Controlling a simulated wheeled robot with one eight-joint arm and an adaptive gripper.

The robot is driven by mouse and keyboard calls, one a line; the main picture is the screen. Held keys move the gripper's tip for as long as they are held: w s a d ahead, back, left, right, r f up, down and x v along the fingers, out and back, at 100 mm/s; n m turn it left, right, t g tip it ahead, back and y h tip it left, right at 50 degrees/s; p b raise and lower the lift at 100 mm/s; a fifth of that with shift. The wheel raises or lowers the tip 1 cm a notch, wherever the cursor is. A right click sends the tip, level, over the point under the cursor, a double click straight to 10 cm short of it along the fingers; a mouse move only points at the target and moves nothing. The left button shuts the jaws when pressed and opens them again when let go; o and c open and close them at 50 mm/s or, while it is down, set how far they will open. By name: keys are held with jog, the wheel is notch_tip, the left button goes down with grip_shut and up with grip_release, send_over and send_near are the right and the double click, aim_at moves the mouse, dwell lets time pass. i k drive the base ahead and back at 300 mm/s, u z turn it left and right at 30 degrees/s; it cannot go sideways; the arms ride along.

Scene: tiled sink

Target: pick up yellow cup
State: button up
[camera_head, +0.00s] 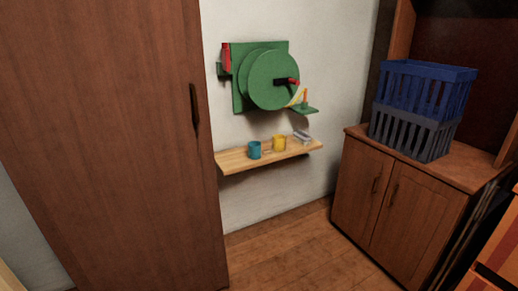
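The yellow cup (279,143) stands upright on a narrow wooden wall shelf (238,161), near the shelf's middle. A teal cup (254,150) stands to its left on the same shelf, with a small gap between them. My gripper does not show in the head view.
A green wall-mounted device (272,80) with a red handle hangs above the shelf. A small grey-white item (302,137) lies at the shelf's right end. A tall wooden wardrobe (110,140) stands left; a low cabinet (395,205) with stacked blue and grey crates (424,90) stands right. The wooden floor (290,262) between is clear.

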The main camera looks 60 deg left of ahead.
aim_at(279, 143)
jog(key=u, duration=2.2)
jog(key=i, duration=1.25)
jog(key=z, duration=0.1)
